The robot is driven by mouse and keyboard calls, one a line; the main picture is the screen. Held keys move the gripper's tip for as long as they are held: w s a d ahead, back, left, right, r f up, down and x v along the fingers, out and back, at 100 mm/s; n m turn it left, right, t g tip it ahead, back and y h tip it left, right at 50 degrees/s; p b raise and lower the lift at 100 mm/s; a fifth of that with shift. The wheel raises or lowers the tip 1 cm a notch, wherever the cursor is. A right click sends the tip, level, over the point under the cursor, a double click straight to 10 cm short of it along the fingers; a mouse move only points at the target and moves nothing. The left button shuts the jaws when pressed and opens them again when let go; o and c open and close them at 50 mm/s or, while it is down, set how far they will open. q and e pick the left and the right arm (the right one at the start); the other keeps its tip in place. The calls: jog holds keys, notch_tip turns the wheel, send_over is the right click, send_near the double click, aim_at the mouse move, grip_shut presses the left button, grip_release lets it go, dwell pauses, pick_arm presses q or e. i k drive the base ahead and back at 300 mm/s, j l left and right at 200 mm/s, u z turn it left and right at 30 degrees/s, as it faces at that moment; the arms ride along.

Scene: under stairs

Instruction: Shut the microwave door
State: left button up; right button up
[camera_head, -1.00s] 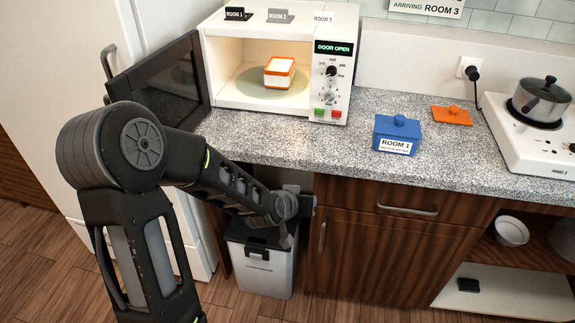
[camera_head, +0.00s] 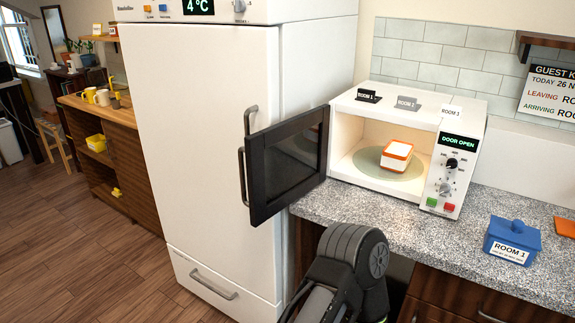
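The white microwave (camera_head: 455,120) stands on the speckled counter, and its display reads DOOR OPEN. Its dark door (camera_head: 288,165) is swung wide open to the left, with its handle on the outer side, close to the fridge front. An orange and white container (camera_head: 396,155) sits on the turntable (camera_head: 368,168) inside the lit cavity. Part of my arm shows at the bottom centre, below the door and in front of the counter; its gripper is out of the picture. My other gripper is not in view either.
A tall white fridge (camera_head: 200,130) stands left of the microwave. A blue lidded box (camera_head: 512,240) labelled ROOM 1 and an orange lid (camera_head: 565,227) are on the counter to the right. Wooden shelves (camera_head: 120,165) stand at the far left. The floor (camera_head: 70,250) in front is clear.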

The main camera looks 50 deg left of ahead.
aim_at(286, 160)
jog(key=j, duration=0.6)
jog(key=k+j+z, duration=0.1)
jog(key=j, duration=1.1)
jog(key=k+j+z, duration=0.1)
jog(key=j, duration=0.45)
jog(key=k+j, duration=0.1)
jog(key=j, duration=0.5)
jog(key=k+j+z, duration=0.1)
jog(key=j, duration=0.5)
jog(key=k+j, duration=0.1)
jog(key=j, duration=0.5)
jog(key=z, duration=0.05)
